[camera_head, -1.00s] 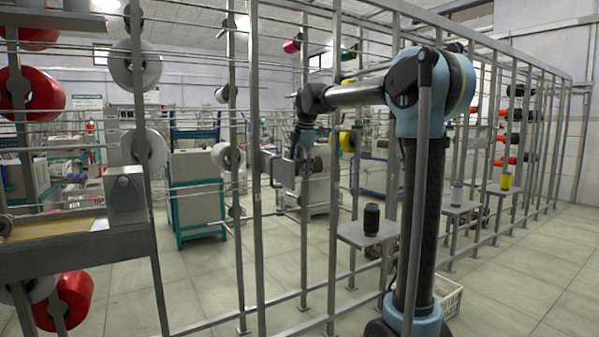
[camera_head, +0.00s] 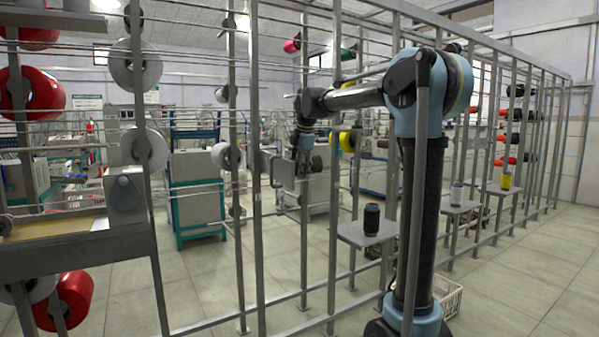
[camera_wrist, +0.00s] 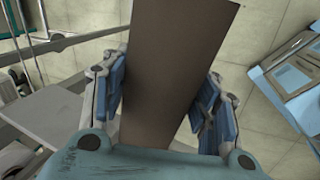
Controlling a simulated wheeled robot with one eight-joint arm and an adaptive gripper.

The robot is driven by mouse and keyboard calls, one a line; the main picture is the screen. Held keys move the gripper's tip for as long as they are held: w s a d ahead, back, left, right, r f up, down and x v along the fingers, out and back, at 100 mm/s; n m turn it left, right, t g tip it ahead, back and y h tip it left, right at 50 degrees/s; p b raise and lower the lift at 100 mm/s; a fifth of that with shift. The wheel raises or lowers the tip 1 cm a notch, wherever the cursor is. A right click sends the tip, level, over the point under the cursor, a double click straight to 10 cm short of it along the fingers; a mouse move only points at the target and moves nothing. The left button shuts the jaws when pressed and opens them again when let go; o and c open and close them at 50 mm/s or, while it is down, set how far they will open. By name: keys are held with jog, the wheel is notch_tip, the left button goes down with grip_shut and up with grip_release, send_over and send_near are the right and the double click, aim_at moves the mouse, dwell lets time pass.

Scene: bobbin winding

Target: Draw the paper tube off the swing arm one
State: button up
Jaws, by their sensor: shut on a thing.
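In the wrist view, a plain brown paper tube (camera_wrist: 170,75) runs between the two blue-padded fingers of my gripper (camera_wrist: 167,95). The fingers are shut on it from both sides, and the tube fills the gap between them. Its lower part is hidden behind the gripper body. In the head view my gripper (camera_head: 303,164) hangs down at the end of the arm, beyond the frame's uprights. The dark end of the tube (camera_head: 317,164) shows just right of it. I cannot tell from these views whether the tube still touches a swing arm.
Grey uprights and rails of the creel (camera_head: 335,230) stand between the head camera and my gripper. A dark bobbin (camera_head: 371,219) stands on a small shelf (camera_head: 352,236) at lower right. A white crate (camera_head: 449,295) is on the floor. Blue-edged furniture (camera_wrist: 292,70) shows in the wrist view.

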aim_at(319, 163)
jog(key=shift+r, duration=0.4)
jog(key=shift+w+d+r, duration=0.1)
jog(key=shift+w+d, duration=0.45)
jog(key=shift+d, duration=0.7)
jog(key=shift+w+d+r, duration=0.1)
jog(key=shift+w+d, duration=0.45)
jog(key=shift+d, duration=0.65)
jog(key=shift+w+d+r, duration=0.1)
jog(key=shift+w+d, duration=0.45)
jog(key=shift+d, duration=0.7)
jog(key=w+d, duration=0.3)
jog(key=d, duration=0.4)
jog(key=shift+w+r, duration=0.15)
jog(key=shift+r, duration=0.2)
jog(key=shift+d, duration=0.25)
jog(key=shift+w+d+r, duration=0.1)
jog(key=shift+w+d, duration=0.25)
jog(key=shift+d, duration=0.3)
